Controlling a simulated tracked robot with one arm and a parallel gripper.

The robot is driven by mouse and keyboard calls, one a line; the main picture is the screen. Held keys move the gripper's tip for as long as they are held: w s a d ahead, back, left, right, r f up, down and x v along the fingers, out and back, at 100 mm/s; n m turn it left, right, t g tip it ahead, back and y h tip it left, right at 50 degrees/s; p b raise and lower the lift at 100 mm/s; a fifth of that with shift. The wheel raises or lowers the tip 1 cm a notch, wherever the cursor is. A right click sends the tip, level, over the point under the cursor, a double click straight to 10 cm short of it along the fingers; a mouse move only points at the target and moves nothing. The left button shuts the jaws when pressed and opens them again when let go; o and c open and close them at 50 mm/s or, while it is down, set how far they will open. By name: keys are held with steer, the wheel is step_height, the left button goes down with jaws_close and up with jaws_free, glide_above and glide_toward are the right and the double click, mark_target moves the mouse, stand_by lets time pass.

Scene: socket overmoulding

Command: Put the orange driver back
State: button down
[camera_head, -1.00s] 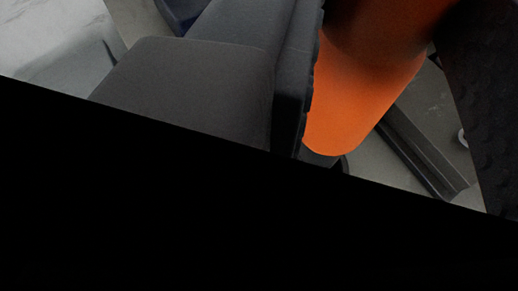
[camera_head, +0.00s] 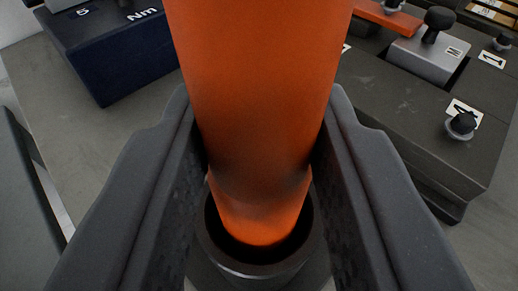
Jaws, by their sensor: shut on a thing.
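The orange driver (camera_head: 258,90) fills the middle of the view, with its body running out of the top edge. My gripper (camera_head: 262,160) is shut on it, one dark finger on each side. The driver's lower end is inside the opening of a round dark holder (camera_head: 262,270), or directly over it. How deep it sits, and whether it touches the bottom, I cannot tell. The driver looks roughly upright.
A dark blue block (camera_head: 120,55) marked "5" and "Nm" stands at the upper left. A dark grey fixture (camera_head: 400,100) with black knobs and numbered tags stands at the right. Grey surface (camera_head: 90,150) shows between them.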

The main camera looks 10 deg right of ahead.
steer(key=c, duration=1.1)
jaws_free()
steer(key=p+v, duration=0.2)
steer(key=v, duration=1)
steer(key=shift+p, duration=0.3)
steer(key=shift+r, duration=0.1)
